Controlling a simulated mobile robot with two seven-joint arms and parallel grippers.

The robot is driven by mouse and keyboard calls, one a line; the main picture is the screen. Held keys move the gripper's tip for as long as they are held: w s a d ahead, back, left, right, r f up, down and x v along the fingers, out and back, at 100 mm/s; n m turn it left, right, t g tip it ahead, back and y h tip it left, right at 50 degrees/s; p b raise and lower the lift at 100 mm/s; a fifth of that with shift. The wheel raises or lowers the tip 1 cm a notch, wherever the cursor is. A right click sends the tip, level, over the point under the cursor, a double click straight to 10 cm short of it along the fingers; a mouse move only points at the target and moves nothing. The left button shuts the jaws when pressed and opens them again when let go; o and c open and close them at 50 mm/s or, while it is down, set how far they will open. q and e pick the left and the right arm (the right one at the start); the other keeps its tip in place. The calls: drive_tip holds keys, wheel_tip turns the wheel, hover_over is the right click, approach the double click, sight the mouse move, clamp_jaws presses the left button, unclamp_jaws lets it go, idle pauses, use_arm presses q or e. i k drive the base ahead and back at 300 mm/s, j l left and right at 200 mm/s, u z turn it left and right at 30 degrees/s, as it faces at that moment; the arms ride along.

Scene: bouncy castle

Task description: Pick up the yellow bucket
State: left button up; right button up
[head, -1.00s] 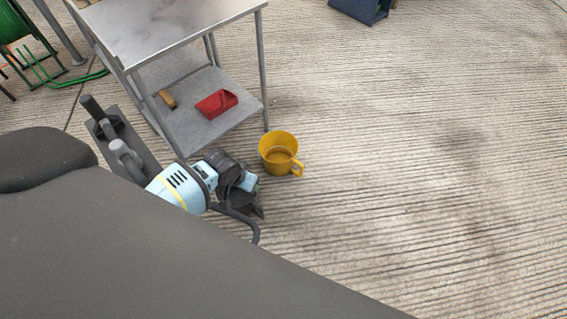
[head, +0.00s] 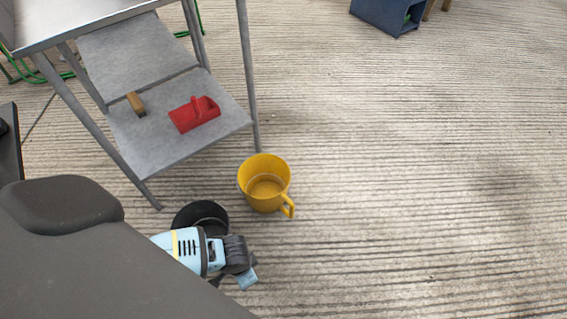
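The yellow bucket (head: 264,182) stands upright on the ribbed concrete floor, just right of the steel table's front leg. It looks like a large mug, with a handle on its lower right side, and its open top faces me. My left gripper (head: 246,274) is in the lower left of the head view, below the bucket in the picture and apart from it. I see nothing held in it, but its fingers are too small and turned to tell how far they are open. My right gripper is out of view.
The steel table (head: 215,121) stands at upper left, with a red scoop (head: 194,114) and a small brown brush or block (head: 136,103) on its lower shelf. A dark round shape (head: 200,217) lies beside my arm. A blue box (head: 385,14) is at the top. Floor right of the bucket is clear.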

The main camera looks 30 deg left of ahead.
sight(264, 179)
drive_tip(key=i, duration=0.9)
